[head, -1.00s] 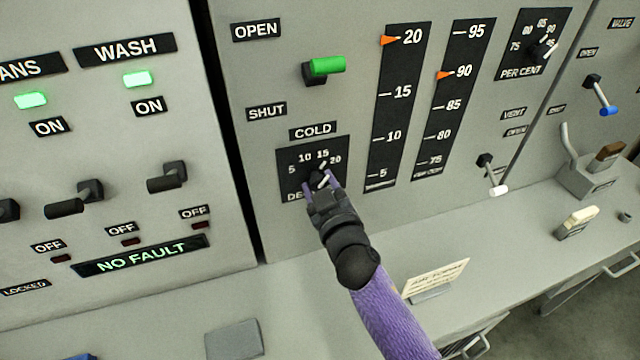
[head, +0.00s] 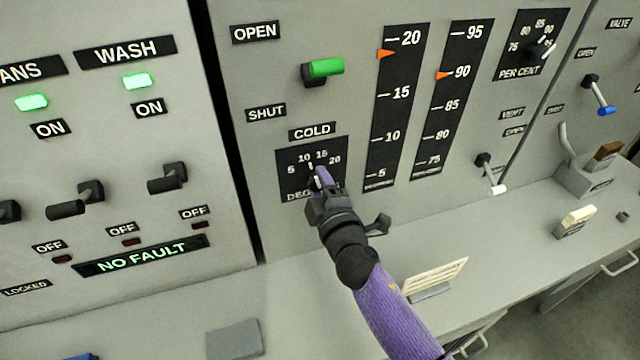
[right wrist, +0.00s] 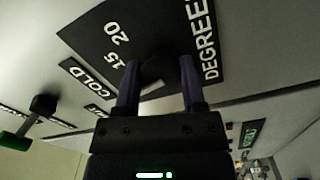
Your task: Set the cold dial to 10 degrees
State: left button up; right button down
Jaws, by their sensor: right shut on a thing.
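The cold dial's black plate (head: 287,188) sits under the COLD label (head: 312,131) and carries the marks 5, 10, 15 and 20. Its small dark knob (head: 311,174) has a white mark that points up, roughly between 10 and 15; the fingers partly cover it. My right gripper (head: 319,182) is shut on the knob. In the right wrist view, the knob (right wrist: 157,72) sits between the two purple fingers. The orange pointer (head: 386,54) on the cold scale (head: 394,115) stands a little below 20. My left gripper is not in view.
A green-handled lever (head: 326,67) is above the dial, and a white-tipped lever (head: 492,176) is to the right. A second scale (head: 452,100) reads about 90. A card in a holder (head: 437,278) stands on the ledge below. A NO FAULT display (head: 140,254) is lit at left.

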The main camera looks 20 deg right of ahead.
jog(key=shift+n, duration=0.7)
jog(key=shift+c, duration=1)
grip_release()
jog(key=s, duration=1)
jog(key=shift+d, duration=0.15)
